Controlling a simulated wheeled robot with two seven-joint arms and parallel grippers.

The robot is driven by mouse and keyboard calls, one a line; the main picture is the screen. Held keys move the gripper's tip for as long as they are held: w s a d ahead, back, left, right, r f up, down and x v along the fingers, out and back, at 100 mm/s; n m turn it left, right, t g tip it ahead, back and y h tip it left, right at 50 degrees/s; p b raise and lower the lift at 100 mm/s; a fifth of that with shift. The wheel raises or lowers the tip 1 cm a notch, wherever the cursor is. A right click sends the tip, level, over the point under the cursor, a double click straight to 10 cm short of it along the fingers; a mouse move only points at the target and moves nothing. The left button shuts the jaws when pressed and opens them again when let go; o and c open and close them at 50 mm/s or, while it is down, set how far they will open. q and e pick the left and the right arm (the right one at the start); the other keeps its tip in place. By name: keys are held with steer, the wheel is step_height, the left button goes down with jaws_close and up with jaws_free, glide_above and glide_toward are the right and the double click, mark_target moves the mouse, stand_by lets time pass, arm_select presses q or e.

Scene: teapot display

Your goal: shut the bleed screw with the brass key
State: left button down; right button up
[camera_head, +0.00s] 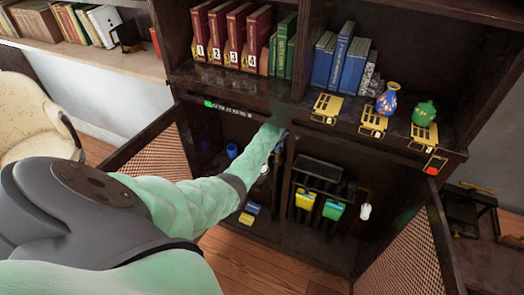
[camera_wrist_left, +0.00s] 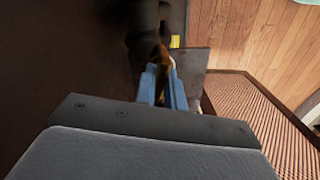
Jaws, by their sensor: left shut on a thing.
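My left arm reaches into the left part of the open lower cabinet in the head view. Its gripper (camera_head: 279,139) is mostly hidden there behind the wrist, under the shelf edge. In the left wrist view the two blue fingers of my left gripper (camera_wrist_left: 163,88) are shut on a narrow brown-gold thing, apparently the brass key (camera_wrist_left: 162,60). The key's far end meets or overlaps a dark rounded part (camera_wrist_left: 149,22); I cannot tell whether they touch. I cannot make out the bleed screw in either view. My right gripper is not in view.
The mesh cabinet doors stand open, one at the right (camera_head: 408,255). A dark upright divider (camera_head: 287,190) stands close beside the gripper. Yellow and green containers (camera_head: 305,200) are right of it. Vases (camera_head: 387,99) and books stand above. The wooden floor in front is clear.

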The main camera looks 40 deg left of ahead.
arm_select(q)
steer(key=shift+w+r, duration=0.15)
steer(key=shift+r, duration=0.2)
steer(key=shift+w+a+r, duration=0.1)
steer(key=shift+r, duration=0.25)
steer(key=shift+s+r, duration=0.25)
steer(key=shift+r, duration=0.3)
steer(key=shift+r, duration=0.2)
steer(key=shift+r, duration=0.3)
steer(key=shift+f, duration=0.1)
